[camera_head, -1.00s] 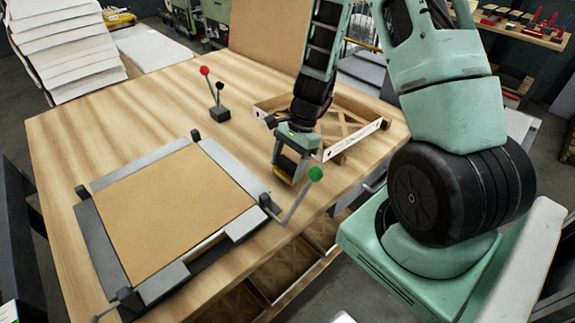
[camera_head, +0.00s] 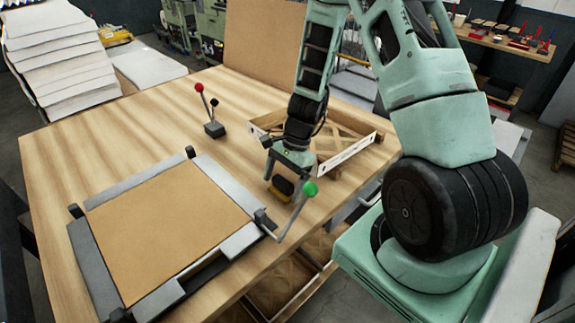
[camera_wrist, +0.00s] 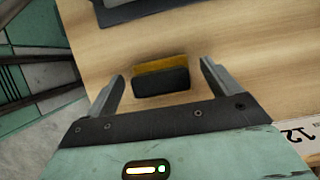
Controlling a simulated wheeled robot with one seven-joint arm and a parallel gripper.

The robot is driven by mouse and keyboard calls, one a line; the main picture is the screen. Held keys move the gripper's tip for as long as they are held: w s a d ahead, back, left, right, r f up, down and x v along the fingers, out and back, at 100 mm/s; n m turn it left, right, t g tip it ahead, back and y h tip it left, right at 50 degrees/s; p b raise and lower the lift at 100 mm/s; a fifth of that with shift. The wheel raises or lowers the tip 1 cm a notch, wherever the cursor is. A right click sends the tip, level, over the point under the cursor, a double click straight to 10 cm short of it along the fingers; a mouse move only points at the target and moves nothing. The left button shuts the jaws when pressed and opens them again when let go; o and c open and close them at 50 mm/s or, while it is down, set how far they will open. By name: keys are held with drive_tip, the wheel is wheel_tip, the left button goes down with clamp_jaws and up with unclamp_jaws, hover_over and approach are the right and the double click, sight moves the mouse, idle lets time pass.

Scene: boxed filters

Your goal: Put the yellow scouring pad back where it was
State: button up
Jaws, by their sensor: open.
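The yellow scouring pad (camera_head: 282,188), with a black layer, sits on the wooden table between the press-like frame and the shallow crate. In the wrist view the pad (camera_wrist: 161,68) lies between my two fingers, with its black side nearer the palm and visible gaps on both sides. My gripper (camera_head: 284,182) points down over the pad, open; in the wrist view its fingers (camera_wrist: 162,72) are spread wide. The contact under the pad is hidden in the head view.
A shallow wooden crate (camera_head: 351,152) stands right behind my gripper. A green-knobbed lever (camera_head: 310,188) rises close to its right. The frame with a brown sheet (camera_head: 165,230) is at left. A red-and-black-knobbed lever box (camera_head: 214,129) stands farther back.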

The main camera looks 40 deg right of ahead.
drive_tip(key=b+v, duration=0.1)
drive_tip(key=v, duration=1)
drive_tip(key=s+a+r+n+g+h, duration=0.1)
drive_tip(key=s+a+r+n, duration=0.15)
drive_tip(key=a+n, duration=0.35)
drive_tip(key=s+a+r+n, duration=0.1)
drive_tip(key=a+r+n, duration=0.25)
drive_tip(key=a, duration=0.55)
drive_tip(key=s+a+r+n+t+h, duration=0.1)
drive_tip(key=s+a+r+n+h, duration=0.2)
drive_tip(key=s+a+n, duration=0.9)
drive_tip(key=s+n, duration=0.2)
drive_tip(key=n, duration=0.2)
drive_tip(key=shift+s, duration=0.25)
drive_tip(key=shift+r, duration=0.1)
